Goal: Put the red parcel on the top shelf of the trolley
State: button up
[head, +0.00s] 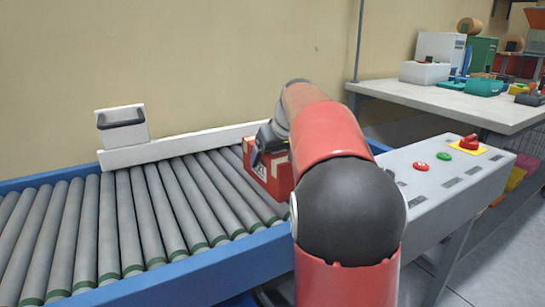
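The red parcel (258,181) is a box with a white label, near the right end of the roller conveyor in the head view. My arm hides its right side. My gripper (262,152) is at the top of the parcel, its dark body overlapping the upper edge. The fingers are mostly hidden, so I cannot tell whether they are open or closed on it. I cannot make out a trolley in this view.
The conveyor's grey rollers (130,225) are bare to the left, within a blue frame (215,270). A control box (440,175) with buttons stands at right. Behind it, a table (435,97) holds several objects. A wall closes off the back.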

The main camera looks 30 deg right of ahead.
jog(key=shift+f, duration=0.1)
jog(key=o, duration=1.3)
